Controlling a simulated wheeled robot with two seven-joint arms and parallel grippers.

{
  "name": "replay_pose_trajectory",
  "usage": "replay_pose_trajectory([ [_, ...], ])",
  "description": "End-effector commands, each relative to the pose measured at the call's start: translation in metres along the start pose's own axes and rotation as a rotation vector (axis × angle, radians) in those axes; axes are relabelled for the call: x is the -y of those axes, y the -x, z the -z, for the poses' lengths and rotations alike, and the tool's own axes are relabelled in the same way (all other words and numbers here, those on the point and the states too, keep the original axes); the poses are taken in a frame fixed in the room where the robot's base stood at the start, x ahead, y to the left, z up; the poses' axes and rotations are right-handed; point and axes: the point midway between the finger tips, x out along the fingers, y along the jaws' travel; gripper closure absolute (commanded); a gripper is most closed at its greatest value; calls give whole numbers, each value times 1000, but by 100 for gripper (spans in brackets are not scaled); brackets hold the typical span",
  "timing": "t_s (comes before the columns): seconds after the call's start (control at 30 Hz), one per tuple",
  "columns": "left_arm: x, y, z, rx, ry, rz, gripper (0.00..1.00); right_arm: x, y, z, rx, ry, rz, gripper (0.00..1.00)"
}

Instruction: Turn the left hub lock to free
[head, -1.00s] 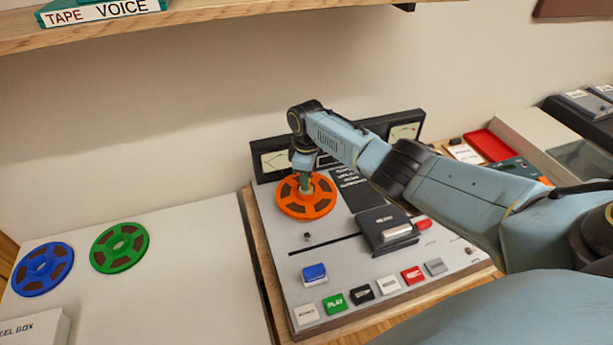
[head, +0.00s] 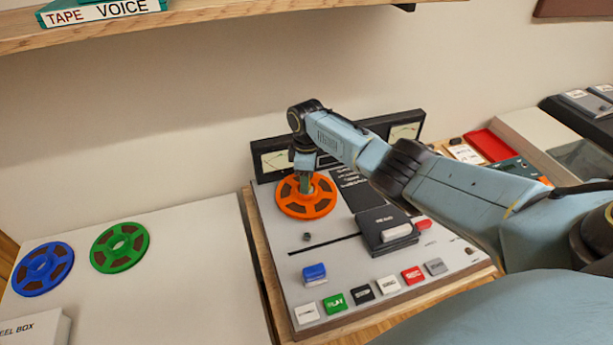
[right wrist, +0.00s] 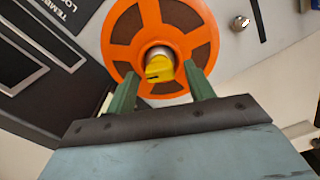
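The left hub lock is a yellow knob (right wrist: 160,68) on a pale hub at the centre of an orange reel (head: 291,207). The orange reel (right wrist: 118,38) lies on the left side of the tape deck (head: 300,255). My right gripper (head: 305,185) points down over the reel's centre and hides the knob in the head view. In the right wrist view its two green fingers (right wrist: 160,72) stand apart on either side of the knob, with a gap showing on each side. Whether the tips reach down to the knob's height is hard to tell. My left gripper is out of view.
A black head cover (head: 375,228) sits right of the reel. A blue button (head: 314,272) and a row of coloured keys (head: 362,292) are at the deck's front. Meters (head: 272,160) stand behind. Blue (head: 43,250) and green (head: 104,262) reels lie on the left table.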

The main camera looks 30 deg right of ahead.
Motion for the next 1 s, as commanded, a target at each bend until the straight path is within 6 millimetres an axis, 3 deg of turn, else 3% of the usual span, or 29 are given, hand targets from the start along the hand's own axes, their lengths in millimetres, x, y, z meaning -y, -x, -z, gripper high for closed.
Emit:
replay_pose_trajectory([
  [0.23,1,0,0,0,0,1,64,0,0,-1,2,0,1,47],
  [0.37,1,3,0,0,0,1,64,0,10,0,1,0,0,47],
  [0.8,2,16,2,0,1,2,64,-1,102,0,0,0,-3,47],
  [1.0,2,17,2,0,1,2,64,0,127,0,1,0,-1,47],
])
